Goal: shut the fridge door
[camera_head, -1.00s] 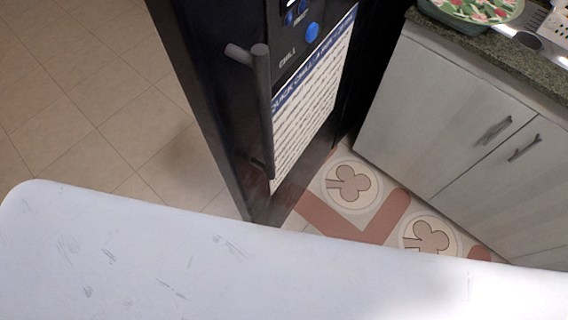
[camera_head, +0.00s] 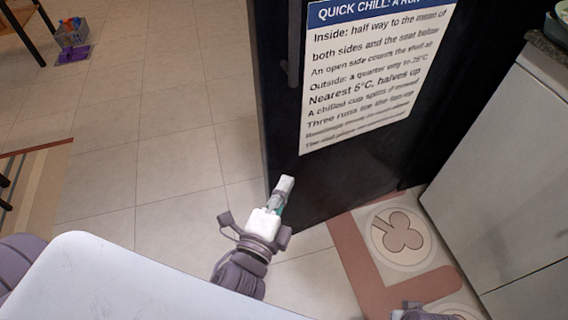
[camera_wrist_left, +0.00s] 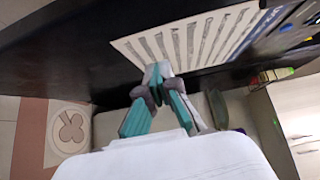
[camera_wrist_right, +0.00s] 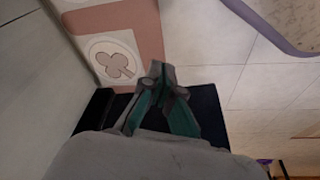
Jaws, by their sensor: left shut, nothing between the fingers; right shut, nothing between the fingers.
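The black fridge door (camera_head: 345,180) stands upright in the head view, with a printed sign (camera_head: 375,75) and a dark bar handle (camera_head: 293,45) near its left edge. How far it stands open I cannot tell. My left gripper (camera_head: 286,183) is shut and empty at the door's lower left edge; contact is unclear. In the left wrist view its fingertips (camera_wrist_left: 158,70) overlap the sign (camera_wrist_left: 190,42) on the dark door (camera_wrist_left: 70,45). My right gripper (camera_wrist_right: 157,68) is shut and empty in the right wrist view, above a dark surface (camera_wrist_right: 208,108).
A light cabinet (camera_head: 500,170) stands to the right of the door. Patterned tile (camera_head: 402,236) lies between them.

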